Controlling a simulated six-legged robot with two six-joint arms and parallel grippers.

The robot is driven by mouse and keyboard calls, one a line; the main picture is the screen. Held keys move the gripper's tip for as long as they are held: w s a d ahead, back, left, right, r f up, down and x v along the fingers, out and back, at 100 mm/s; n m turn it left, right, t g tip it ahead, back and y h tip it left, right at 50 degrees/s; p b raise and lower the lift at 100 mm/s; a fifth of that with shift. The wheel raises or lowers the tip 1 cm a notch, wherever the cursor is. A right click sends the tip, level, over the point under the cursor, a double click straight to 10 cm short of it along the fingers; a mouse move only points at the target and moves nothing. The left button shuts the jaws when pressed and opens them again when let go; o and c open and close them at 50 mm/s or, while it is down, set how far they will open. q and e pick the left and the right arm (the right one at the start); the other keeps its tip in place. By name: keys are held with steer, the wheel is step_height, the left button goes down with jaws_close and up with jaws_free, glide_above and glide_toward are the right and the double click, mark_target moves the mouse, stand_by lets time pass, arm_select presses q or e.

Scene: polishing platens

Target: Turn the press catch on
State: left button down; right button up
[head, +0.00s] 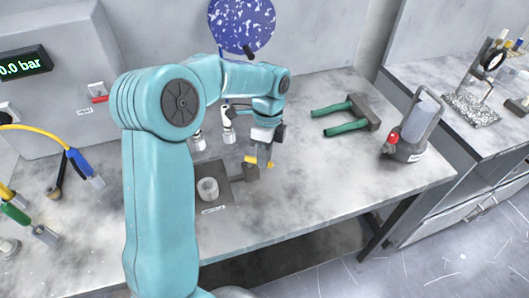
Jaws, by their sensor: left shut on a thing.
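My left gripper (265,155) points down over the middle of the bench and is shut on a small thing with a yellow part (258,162). The fingers hide most of it, and I cannot tell what it is. It is beside a dark block (245,173) at the edge of a dark plate (233,197). A red lever (99,99) sits on a white mount on the grey cabinet, with a label too small to read. I cannot tell which part is the press catch. My right gripper is not in view.
A green-handled tool (346,116) and a grey device with a red knob (413,128) are to the right. A display (22,65) reads 0.0 bar. The bench front right is clear.

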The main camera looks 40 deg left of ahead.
arm_select(q)
steer(key=shift+s+d+m+y+p, duration=0.1)
steer(key=shift+s+m+y+p, duration=0.4)
steer(key=shift+m, duration=1.25)
steer(key=shift+s+d+m+y+p, duration=0.2)
steer(key=shift+s+m, duration=0.5)
steer(key=shift+m, duration=1)
steer(key=shift+s+a+m+y+p, duration=0.1)
steer(key=shift+s+m+y+p, duration=0.35)
steer(key=shift+m, duration=1.3)
steer(key=shift+s+f, duration=0.1)
steer(key=shift+s, duration=0.1)
steer(key=c, duration=1.1)
jaws_free()
steer(key=v, duration=1.6)
steer(key=shift+a+r+p, duration=0.15)
steer(key=shift+r+p, duration=0.05)
steer(key=shift+p, duration=0.1)
